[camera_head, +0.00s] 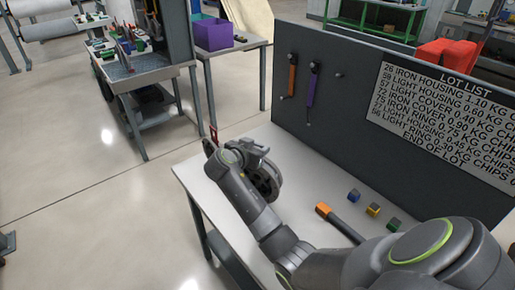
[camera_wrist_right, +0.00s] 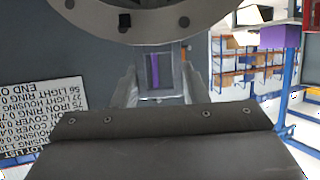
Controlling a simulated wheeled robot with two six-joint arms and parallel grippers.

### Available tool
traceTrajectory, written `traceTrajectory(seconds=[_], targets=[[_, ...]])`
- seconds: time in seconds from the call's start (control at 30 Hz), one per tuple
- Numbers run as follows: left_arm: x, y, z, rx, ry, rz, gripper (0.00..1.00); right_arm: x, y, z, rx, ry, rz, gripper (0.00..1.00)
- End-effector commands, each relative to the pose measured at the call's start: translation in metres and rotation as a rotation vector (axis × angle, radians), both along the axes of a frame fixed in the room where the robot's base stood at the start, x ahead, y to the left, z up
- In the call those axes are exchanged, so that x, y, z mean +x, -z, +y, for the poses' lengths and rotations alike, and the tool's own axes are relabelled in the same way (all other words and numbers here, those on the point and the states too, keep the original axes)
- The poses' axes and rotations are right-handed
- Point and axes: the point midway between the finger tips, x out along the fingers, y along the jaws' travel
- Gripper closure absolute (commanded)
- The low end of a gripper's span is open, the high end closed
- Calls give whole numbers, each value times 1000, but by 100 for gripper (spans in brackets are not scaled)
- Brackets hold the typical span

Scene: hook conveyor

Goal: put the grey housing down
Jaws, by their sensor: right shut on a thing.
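The grey housing (camera_head: 268,182) is a dark round part at the far left end of the white-topped table (camera_head: 300,165). In the right wrist view its flange (camera_wrist_right: 135,30), with bolt holes along the rim, fills the top of the picture. My right gripper (camera_head: 258,155) is shut on the housing; the arm partly hides both in the head view. I cannot tell whether the housing touches the tabletop. The two fingers of my right gripper (camera_wrist_right: 160,85) show below the flange in the wrist view. My left gripper is not in view.
A grey pegboard with a lot list (camera_head: 440,125) stands along the table's back, with orange and purple tools hanging. An orange-ended tool (camera_head: 323,209) and blue, yellow and green blocks (camera_head: 373,209) lie on the table. A red item (camera_head: 213,133) is at the left edge.

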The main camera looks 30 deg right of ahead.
Motion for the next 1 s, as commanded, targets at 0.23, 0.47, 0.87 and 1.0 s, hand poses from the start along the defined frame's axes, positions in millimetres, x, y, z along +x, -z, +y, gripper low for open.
traceTrajectory(seconds=[0.23, 0.47, 0.87, 1.0], targets=[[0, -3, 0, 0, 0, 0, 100, 1, 8, 0, -3, -2, -7, 100], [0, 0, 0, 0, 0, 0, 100, 1, 11, 0, -2, -1, -7, 100], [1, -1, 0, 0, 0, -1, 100, 0, 13, 0, 1, -1, -1, 38], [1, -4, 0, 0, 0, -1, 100, 0, 9, 0, 1, -1, -1, 38]])
